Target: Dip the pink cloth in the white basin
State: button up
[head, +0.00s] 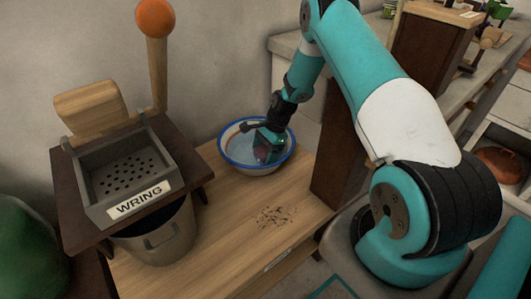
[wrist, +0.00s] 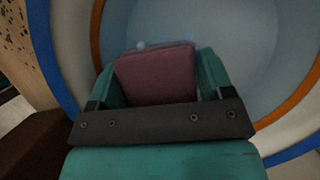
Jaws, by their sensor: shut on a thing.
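The white basin (head: 232,160) has a blue rim and an orange band inside, and stands on the wooden bench with bluish water in it. In the wrist view the basin's rim (wrist: 300,92) curves around my gripper. My gripper (head: 268,146) reaches down into the basin. It is shut on the pink cloth (wrist: 157,74), which looks like a folded pad between the two teal fingers. In the head view the cloth is mostly hidden by the gripper and looks dark. I cannot tell exactly how deep the cloth is in the water.
A wringer box marked WRING (head: 140,200) with a perforated tray and an orange-knobbed lever (head: 156,20) stands left of the basin, over a metal bucket (head: 160,240). Dark crumbs (head: 277,216) lie on the bench (head: 225,240) in front. A dark wooden panel (head: 338,150) stands right.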

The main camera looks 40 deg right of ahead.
jog(key=shift+r+p, duration=4.3)
jog(key=shift+r, duration=1.15)
